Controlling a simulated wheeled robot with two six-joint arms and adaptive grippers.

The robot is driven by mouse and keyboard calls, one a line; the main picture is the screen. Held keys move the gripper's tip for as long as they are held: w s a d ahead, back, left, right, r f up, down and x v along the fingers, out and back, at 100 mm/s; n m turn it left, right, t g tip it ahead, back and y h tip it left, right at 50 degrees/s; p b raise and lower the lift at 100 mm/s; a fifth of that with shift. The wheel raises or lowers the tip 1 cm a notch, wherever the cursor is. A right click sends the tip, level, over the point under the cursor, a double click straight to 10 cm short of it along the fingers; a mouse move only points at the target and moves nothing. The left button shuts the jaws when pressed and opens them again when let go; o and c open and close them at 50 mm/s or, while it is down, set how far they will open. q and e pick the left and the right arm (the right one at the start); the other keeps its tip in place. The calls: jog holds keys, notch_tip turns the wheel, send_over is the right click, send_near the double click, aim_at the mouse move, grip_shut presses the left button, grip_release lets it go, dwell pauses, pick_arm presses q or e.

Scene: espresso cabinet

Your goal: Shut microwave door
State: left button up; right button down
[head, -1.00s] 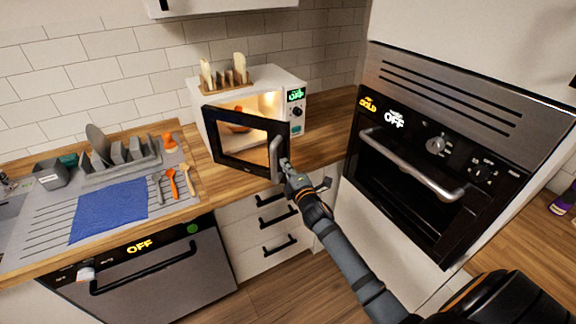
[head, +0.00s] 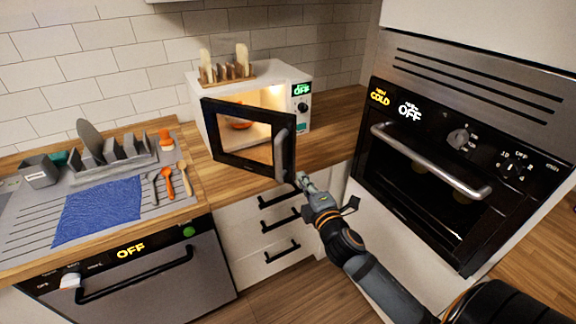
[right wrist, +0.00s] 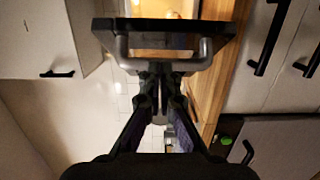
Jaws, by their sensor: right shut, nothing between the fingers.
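The white microwave (head: 305,75) stands on the wooden counter with its interior lit. Its black-framed door (head: 247,166) is hinged at the left and stands partly open. A grey handle (head: 279,155) is on the door's free edge; the door handle (right wrist: 165,62) also spans the upper part of the right wrist view. My right gripper (head: 303,180) is shut and empty, just below and right of the handle's lower end. In the right wrist view, its fingertips (right wrist: 160,72) are close to the handle; contact cannot be told. My left gripper is not in view.
A rack with toast (head: 228,74) sits on the microwave. An orange item (head: 240,124) is inside. The built-in oven (head: 425,170) stands at the right, with its handle protruding. Drawers (head: 265,225) are below the counter. A dish rack and utensils are at the left.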

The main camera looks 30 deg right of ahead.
jog(key=p, duration=0.4)
send_near(285, 151)
jog(key=w, duration=0.4)
jog(key=shift+d+r, duration=0.1)
jog(key=shift+d, duration=0.15)
jog(key=shift+w, duration=0.45)
jog(key=shift+w+d, duration=0.1)
